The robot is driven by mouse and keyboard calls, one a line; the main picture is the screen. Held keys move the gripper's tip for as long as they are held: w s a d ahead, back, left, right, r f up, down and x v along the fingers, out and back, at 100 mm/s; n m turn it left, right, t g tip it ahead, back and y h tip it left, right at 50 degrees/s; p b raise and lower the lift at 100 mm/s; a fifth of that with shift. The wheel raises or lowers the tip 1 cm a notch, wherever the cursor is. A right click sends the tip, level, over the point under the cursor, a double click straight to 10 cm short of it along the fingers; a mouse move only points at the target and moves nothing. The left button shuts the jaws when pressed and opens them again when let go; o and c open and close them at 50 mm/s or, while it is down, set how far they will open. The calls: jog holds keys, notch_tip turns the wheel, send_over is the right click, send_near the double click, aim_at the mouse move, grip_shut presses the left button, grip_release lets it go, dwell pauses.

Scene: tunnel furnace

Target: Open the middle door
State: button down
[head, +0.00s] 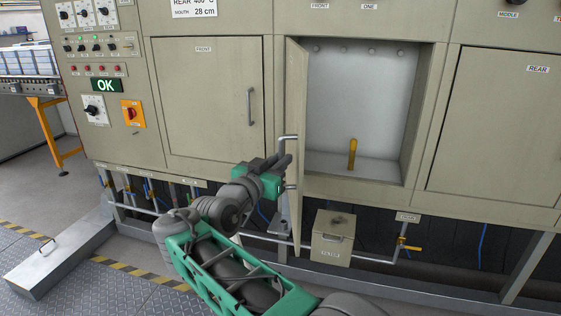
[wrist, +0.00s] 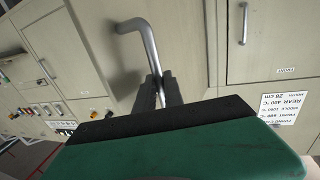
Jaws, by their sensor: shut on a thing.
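The middle door (head: 297,120) of the furnace stands swung outward and shows almost edge-on in the head view. Behind it, the pale chamber (head: 365,95) is exposed, with a yellow upright piece (head: 352,154) on its floor. My gripper (head: 284,160) is at the door's left face, shut on its metal bar handle (head: 289,138). In the wrist view the bent silver handle (wrist: 148,45) runs between the dark fingers of my gripper (wrist: 158,90). The fingertips in the head view are partly hard to make out.
The front door (head: 205,110) at left and the rear door (head: 500,130) at right are closed. A small box (head: 333,238) sits below the opening. A yellow valve (head: 408,247) and pipes run under the furnace. A metal channel (head: 60,250) lies at lower left.

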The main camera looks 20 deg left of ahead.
jog(key=c, duration=1.5)
grip_release()
jog(key=shift+w, duration=0.2)
jog(key=shift+o, duration=0.2)
jog(key=shift+s, duration=0.15)
jog(key=v, duration=0.7)
jog(key=shift+s, duration=0.3)
jog(key=shift+a, duration=0.1)
jog(key=shift+c, duration=0.2)
